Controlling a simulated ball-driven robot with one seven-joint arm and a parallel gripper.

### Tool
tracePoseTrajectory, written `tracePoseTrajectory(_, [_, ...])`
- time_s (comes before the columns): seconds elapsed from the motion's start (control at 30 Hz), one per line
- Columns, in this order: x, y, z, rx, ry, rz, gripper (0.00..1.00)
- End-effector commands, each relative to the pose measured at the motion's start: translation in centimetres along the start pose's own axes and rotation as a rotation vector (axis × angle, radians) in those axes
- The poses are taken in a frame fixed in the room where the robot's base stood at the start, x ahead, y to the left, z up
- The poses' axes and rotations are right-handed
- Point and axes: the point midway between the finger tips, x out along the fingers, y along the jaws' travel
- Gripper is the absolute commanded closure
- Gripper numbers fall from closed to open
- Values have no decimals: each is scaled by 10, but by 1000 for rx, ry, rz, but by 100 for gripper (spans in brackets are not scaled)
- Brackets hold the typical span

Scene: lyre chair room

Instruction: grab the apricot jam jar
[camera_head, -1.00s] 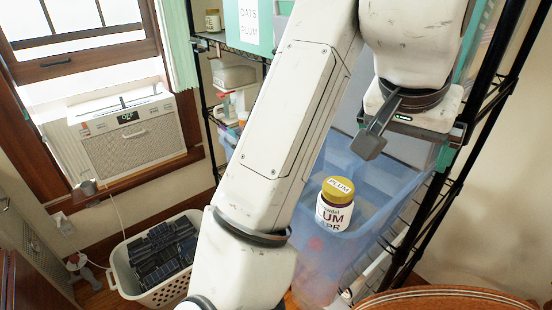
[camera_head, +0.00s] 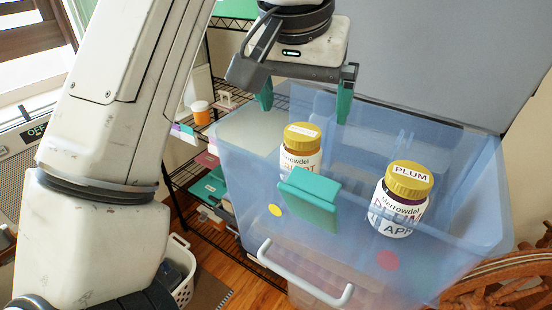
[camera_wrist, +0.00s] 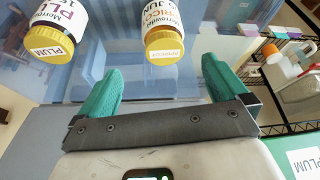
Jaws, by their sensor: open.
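The apricot jam jar (camera_head: 302,138) has a yellow lid and an orange-lettered label. It is upright in a translucent blue bin (camera_head: 470,235); a teal tag on the bin's front hides its lower part in the head view. In the wrist view the apricot jar (camera_wrist: 162,30) lies ahead, roughly in line with the gap between my fingers. The plum jar (camera_head: 402,200), with a yellow lid, stands to its right in the head view; it also shows at the wrist view's upper left (camera_wrist: 57,30). My gripper (camera_head: 304,98) has its teal fingers apart, empty, above and behind the apricot jar.
The teal tag (camera_head: 310,200) and a white handle (camera_head: 305,275) are on the bin's front. A wire shelf with an orange-bodied bottle (camera_head: 201,112) stands at left. A carved wooden piece (camera_head: 505,285) is at the lower right. Grey panels stand behind the bin.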

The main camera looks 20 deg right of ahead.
Motion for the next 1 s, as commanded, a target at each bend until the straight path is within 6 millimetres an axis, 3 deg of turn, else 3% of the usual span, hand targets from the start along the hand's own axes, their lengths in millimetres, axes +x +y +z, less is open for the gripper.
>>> tracePoseTrajectory(0.4, [50,0,1,-1,-1,1,0])
tracePoseTrajectory(0.63, [66,-1,0,-1,-1,0,0])
tracePoseTrajectory(1.0, [109,-2,0,0,0,-1,0])
